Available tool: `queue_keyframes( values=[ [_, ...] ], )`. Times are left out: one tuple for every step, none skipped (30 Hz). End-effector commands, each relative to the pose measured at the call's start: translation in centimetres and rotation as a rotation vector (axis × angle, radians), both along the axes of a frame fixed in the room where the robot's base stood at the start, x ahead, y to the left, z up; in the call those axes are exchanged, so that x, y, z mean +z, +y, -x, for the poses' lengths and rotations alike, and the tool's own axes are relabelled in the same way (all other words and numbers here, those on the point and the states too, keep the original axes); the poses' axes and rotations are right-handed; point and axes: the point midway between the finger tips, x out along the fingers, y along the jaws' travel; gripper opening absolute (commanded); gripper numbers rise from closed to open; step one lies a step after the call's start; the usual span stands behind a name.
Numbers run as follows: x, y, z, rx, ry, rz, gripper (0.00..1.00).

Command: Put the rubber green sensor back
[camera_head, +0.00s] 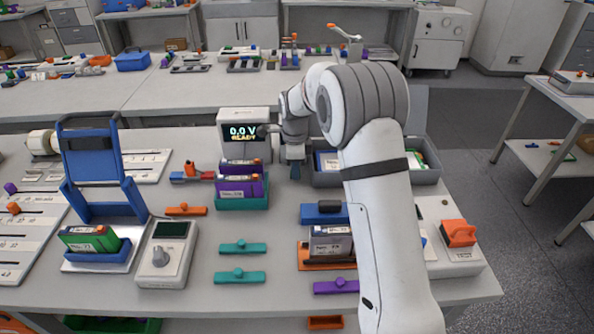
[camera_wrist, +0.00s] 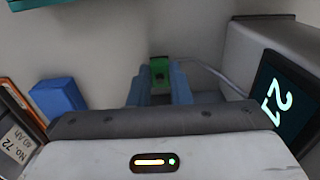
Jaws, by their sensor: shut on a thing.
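The green sensor (camera_wrist: 160,70) shows in the wrist view as a small green piece with a dark spot, held between the two blue fingers of my gripper (camera_wrist: 160,84). A thin pale cable (camera_wrist: 212,75) runs from near the fingers toward a grey box (camera_wrist: 236,45) with a lit display on the right. In the head view my gripper (camera_head: 287,183) points down over the table, to the right of the teal holder (camera_head: 243,203) with purple batteries. I cannot make out the sensor there. The place where the sensor belongs cannot be told from these views.
A cycler box (camera_head: 239,151) reading "0.0 V READY" stands behind my gripper, left of a grey bin (camera_head: 325,180). An orange holder (camera_head: 322,265) with a battery stands nearer. A blue block (camera_wrist: 57,96) lies left of the fingers. Teal bars lie at front centre.

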Motion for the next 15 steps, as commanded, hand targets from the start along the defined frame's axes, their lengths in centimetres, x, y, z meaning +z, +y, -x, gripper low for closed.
queue_keyframes(
  values=[
    [-0.58, -0.02, 0.01, 0.000, 0.001, 0.000, 0.00],
    [-0.83, -0.02, 0.00, 0.000, 0.000, 0.000, 0.00],
    [-1.05, -0.03, 0.00, 0.000, 0.000, 0.000, 0.00],
    [-1.14, -0.03, 0.00, 0.000, 0.000, 0.000, 0.00],
    [-1.18, -0.04, 0.00, -0.001, -0.001, 0.000, 0.00],
    [-1.18, -0.04, -0.01, -0.001, -0.001, 0.000, 0.00],
    [-1.17, -0.04, -0.01, -0.001, -0.001, 0.000, 0.00],
    [-1.17, -0.05, -0.02, -0.001, -0.001, 0.000, 0.00],
    [-1.17, -0.05, -0.02, -0.001, -0.001, 0.000, 0.00],
    [-1.16, -0.06, -0.02, -0.001, -0.001, 0.000, 0.00],
    [-1.18, -0.06, -0.02, -0.001, -0.001, 0.000, 0.00],
    [-1.27, -0.07, -0.02, -0.001, -0.001, 0.000, 0.00],
    [-1.38, -0.07, -0.02, -0.001, -0.001, 0.000, 0.00],
    [-1.50, -0.08, -0.02, -0.001, -0.001, 0.000, 0.00],
    [-1.54, -0.08, -0.02, -0.001, -0.001, 0.000, 0.18]
  ],
)
